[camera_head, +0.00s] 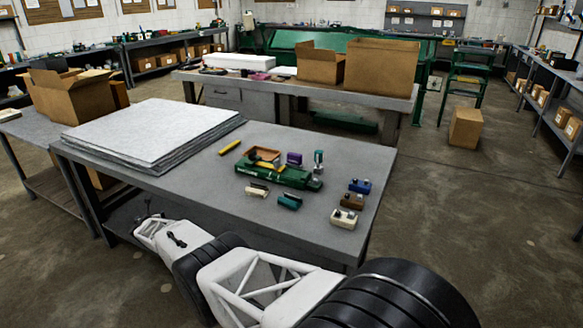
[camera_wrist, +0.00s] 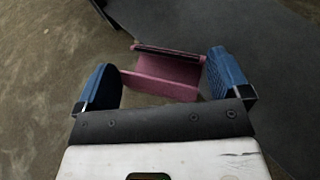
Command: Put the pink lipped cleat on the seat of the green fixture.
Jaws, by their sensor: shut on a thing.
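In the wrist view, the pink lipped cleat (camera_wrist: 165,75) sits between the two blue fingertips of my gripper (camera_wrist: 163,80). The gripper is shut on it, and the cleat's channel-like lips show. The cleat is held over the floor beside a dark grey surface edge. In the head view, the green fixture (camera_head: 270,176) lies on the near grey bench, apart from my gripper. My white arm reaches left along the bench's front edge. The cleat cannot be made out in the head view. The fixture's seat is too small to tell clearly.
Around the fixture on the bench (camera_head: 215,165) are a wooden tray (camera_head: 264,154), a yellow piece (camera_head: 230,147), a teal piece (camera_head: 290,201), a cream piece (camera_head: 257,191), and blue and tan blocks (camera_head: 345,217) at right. Grey sheets (camera_head: 155,130) are stacked at left.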

